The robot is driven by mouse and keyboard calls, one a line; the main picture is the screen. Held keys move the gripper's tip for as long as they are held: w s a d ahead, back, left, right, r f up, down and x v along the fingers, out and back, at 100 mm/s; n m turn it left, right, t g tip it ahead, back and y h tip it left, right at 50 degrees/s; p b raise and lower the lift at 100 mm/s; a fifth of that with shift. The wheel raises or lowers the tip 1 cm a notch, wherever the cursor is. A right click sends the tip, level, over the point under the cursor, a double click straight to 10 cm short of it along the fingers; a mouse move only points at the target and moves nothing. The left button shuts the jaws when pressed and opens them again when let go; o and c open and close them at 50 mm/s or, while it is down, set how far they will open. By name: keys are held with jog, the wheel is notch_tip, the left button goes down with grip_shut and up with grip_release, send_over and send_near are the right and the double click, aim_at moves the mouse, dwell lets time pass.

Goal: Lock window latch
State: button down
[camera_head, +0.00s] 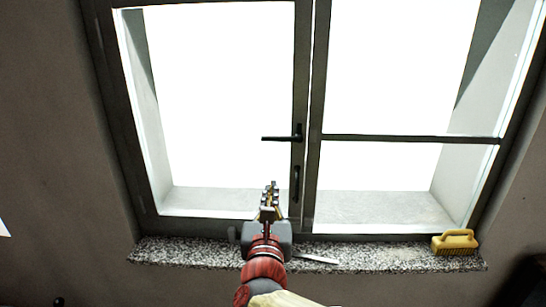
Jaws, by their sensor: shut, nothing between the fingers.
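The window latch (283,137) is a dark handle on the middle post of the window. Its lever points left, roughly horizontal. The dark-framed window (299,70) has a left and a right pane. A second dark vertical piece (296,184) sits on the post below the latch. My gripper (271,186) is below and a little left of the latch in the picture, apart from it. Its fingers are shut with nothing between them, pointing up toward the window. How far it is from the window in depth is hard to tell.
A speckled stone sill (185,251) runs under the window. A yellow brush (455,242) stands at its right end. A flat pale metal object (318,259) lies on the sill just right of my arm. The space left of the latch is free.

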aim_at(281, 137)
jog(key=w+r+p, duration=0.3)
jog(key=w+r, duration=0.1)
jog(key=w, duration=0.6)
jog(key=shift+w+d+r, duration=0.15)
jog(key=shift+w+r, duration=0.05)
jog(key=shift+w, duration=0.15)
dwell(0.3)
